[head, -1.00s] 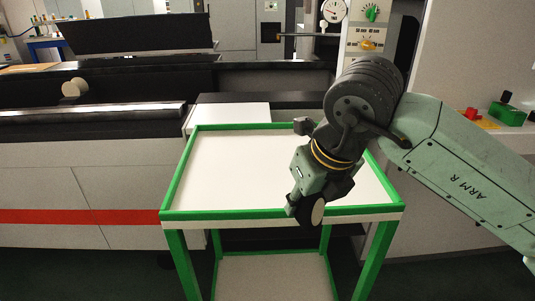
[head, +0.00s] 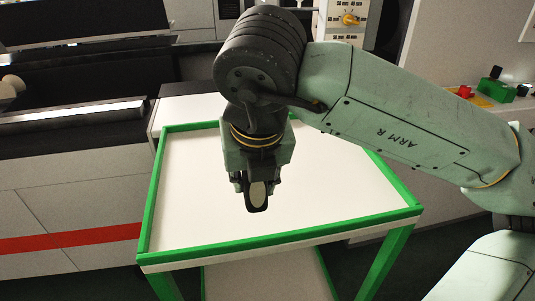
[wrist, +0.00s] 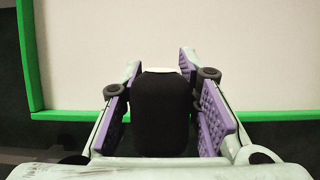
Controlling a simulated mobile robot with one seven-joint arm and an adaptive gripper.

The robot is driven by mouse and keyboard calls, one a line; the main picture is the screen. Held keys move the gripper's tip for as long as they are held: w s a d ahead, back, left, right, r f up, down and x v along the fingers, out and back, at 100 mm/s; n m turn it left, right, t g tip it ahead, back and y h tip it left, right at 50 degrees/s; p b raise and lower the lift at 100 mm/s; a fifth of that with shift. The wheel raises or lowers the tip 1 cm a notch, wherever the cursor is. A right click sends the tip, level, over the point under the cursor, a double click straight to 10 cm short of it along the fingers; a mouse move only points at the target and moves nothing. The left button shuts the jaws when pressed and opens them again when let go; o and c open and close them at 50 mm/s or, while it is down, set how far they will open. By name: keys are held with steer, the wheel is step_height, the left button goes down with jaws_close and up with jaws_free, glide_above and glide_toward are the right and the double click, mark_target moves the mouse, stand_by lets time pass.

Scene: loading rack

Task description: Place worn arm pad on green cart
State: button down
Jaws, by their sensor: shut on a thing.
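The green cart (head: 150,215) has a white top with a green rim and fills the middle of the head view. My gripper (head: 256,190) is over the white top and points down. It is shut on the worn arm pad (head: 258,195), a dark rounded piece with a pale oval face. In the wrist view the pad (wrist: 165,115) is black with a pale top edge, between the purple finger pads of my gripper (wrist: 168,108). The cart's green rim (wrist: 70,115) shows behind it. I cannot tell how high the pad is above the top.
The cart's white top (head: 330,190) is otherwise bare. A panel with a yellow knob (head: 349,19) is at the back, and a red button (head: 464,91) is at the right.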

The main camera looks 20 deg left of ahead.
steer(key=w+p, duration=0.1)
steer(key=w, duration=0.2)
steer(key=w+a+p, duration=0.1)
steer(key=w, duration=0.3)
steer(key=w+f+p, duration=0.1)
steer(key=w, duration=0.3)
steer(key=shift+w+a, duration=0.25)
steer(key=shift+a, duration=0.15)
steer(key=p+x, duration=0.1)
steer(key=x, duration=0.1)
steer(key=shift+w+d+f, duration=0.1)
steer(key=shift+w+f, duration=0.15)
steer(key=shift+f, duration=0.65)
steer(key=shift+f, duration=0.15)
steer(key=c, duration=1.2)
jaws_free()
steer(key=shift+r+p, duration=0.3)
steer(key=b+v, duration=0.2)
steer(key=v, duration=0.9)
steer(key=shift+s+d+r, duration=0.2)
steer(key=shift+s+r, duration=0.05)
steer(key=shift+r, duration=0.05)
